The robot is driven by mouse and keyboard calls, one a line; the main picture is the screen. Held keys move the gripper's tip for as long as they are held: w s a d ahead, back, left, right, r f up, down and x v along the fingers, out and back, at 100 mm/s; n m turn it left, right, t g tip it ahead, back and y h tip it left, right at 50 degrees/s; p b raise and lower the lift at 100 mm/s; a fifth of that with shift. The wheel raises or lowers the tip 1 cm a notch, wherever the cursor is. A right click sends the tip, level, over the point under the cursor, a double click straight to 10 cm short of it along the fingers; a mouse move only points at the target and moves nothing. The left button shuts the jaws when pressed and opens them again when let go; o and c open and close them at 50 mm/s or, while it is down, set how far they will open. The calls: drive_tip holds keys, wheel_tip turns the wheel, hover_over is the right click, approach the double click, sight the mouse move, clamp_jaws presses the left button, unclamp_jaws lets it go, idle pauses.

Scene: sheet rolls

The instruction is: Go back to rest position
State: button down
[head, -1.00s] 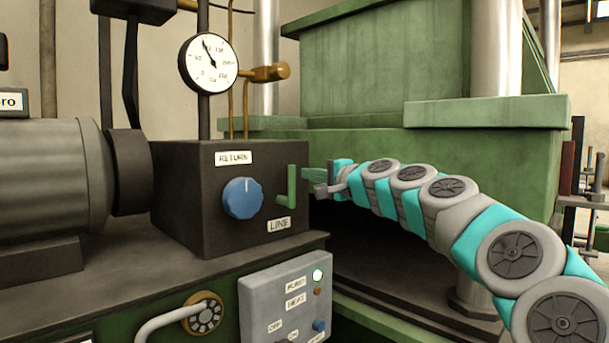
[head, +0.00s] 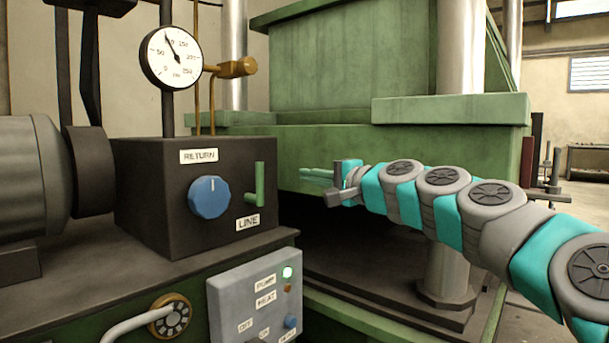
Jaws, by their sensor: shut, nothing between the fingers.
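My gripper (head: 313,175) is in the middle of the head view at the end of my teal and grey arm. Its slim teal fingers point left and are shut with nothing between them. A gap separates the fingertips from the green lever (head: 259,184), which stands upright on the side of the dark valve box (head: 150,190). The green press body lies behind the fingers.
The valve box carries a blue knob (head: 210,197) and RETURN and LINE labels. A pressure gauge (head: 171,57) stands above it, a grey control panel (head: 257,298) below. The green press (head: 350,60) fills the back. Open floor shows at the far right.

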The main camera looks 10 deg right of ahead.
drive_tip(key=s+a+f+n+g+y+p, duration=0.1)
drive_tip(key=s+a+f+n+g, duration=0.15)
drive_tip(key=a, duration=0.25)
drive_tip(key=s+a+f+n+g+p, duration=0.1)
drive_tip(key=s+a+f+n, duration=0.1)
drive_tip(key=s+a, duration=0.25)
drive_tip(key=s+a+f+n+g+h+p, duration=0.25)
drive_tip(key=s+a+f+n+g, duration=0.3)
drive_tip(key=s+f, duration=0.5)
drive_tip(key=s+d+f+g+h+p, duration=0.1)
drive_tip(key=s+d+f+g+h, duration=0.1)
drive_tip(key=s+f, duration=0.4)
drive_tip(key=s+d+f+n+g+h+p, duration=0.1)
drive_tip(key=s+d+f, duration=0.4)
drive_tip(key=s, duration=0.6)
drive_tip(key=s+d+f+g+h+p, duration=0.2)
drive_tip(key=s+d+f+g+h, duration=0.2)
drive_tip(key=s+f, duration=0.3)
drive_tip(key=s+g, duration=0.1)
drive_tip(key=s, duration=0.1)
drive_tip(key=shift+s+d+n+g+p, duration=0.2)
drive_tip(key=shift+s+n+g+p, duration=0.1)
drive_tip(key=shift+n, duration=0.1)
drive_tip(key=shift+f, duration=0.1)
